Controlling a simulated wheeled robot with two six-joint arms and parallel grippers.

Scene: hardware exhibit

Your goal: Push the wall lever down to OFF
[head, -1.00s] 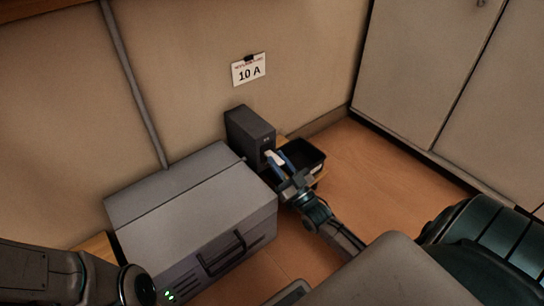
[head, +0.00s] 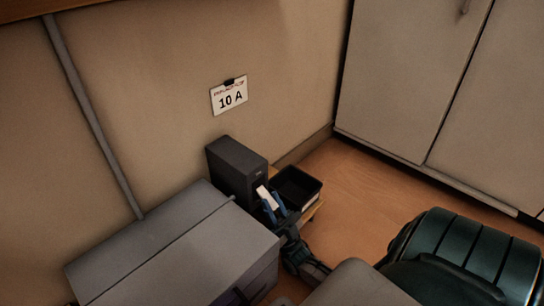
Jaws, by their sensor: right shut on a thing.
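The wall lever shows as a pale handle (head: 266,197) on the front of a dark grey box (head: 237,166) against the wall. My right gripper (head: 272,208), with blue fingers, is shut on the lever handle. The handle points out and down from the box, and its lower end is partly covered by the fingers. No ON or OFF marking can be read. My left gripper is not in view.
A large grey case (head: 165,255) stands left of the lever box, close to my right gripper. A black open bin (head: 298,186) stands just right of it. A "10 A" card (head: 229,97) hangs above.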

